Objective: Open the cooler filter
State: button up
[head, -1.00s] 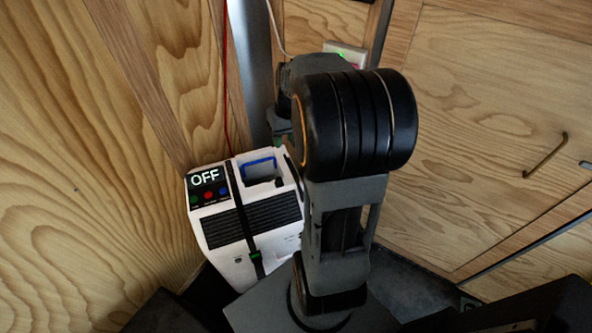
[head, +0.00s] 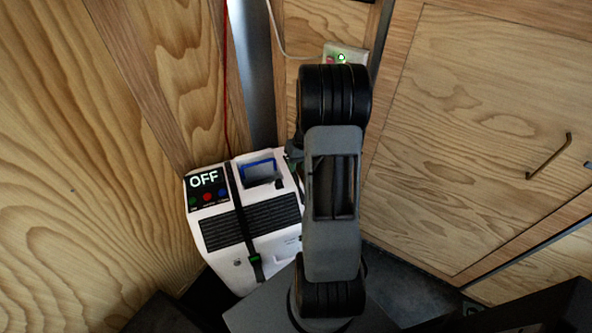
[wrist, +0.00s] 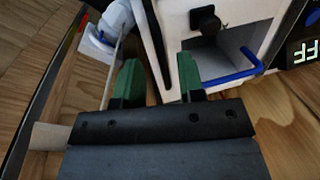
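The cooler (head: 285,250) is a white box in the corner with a lit OFF panel (head: 207,190) and a dark slatted grille (head: 234,229). A black strap (head: 243,215) with a green piece runs over its top. A recess with a blue rim (head: 258,166) is at its back; in the wrist view the blue edge (wrist: 235,78) is right of my gripper, with a black knob (wrist: 205,20) above. My gripper (wrist: 158,76) is open, green fingertips apart, pointing at the cooler's side. I cannot tell whether they touch it. My arm hides the gripper in the head view.
Wooden walls (head: 90,150) close in on the left and behind. A metal post (head: 250,75) and a red cord (head: 226,80) stand behind the cooler. A white box with a green light (head: 345,56) is on the back wall. A wooden door (head: 470,130) with a handle is right.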

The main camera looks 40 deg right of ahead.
jog(key=shift+w+a+f, duration=0.1)
jog(key=shift+a+f, duration=0.05)
jog(key=shift+f, duration=0.5)
jog(key=shift+a+f, duration=0.1)
jog(key=shift+f, duration=0.5)
jog(key=shift+c, duration=0.4)
grip_shut()
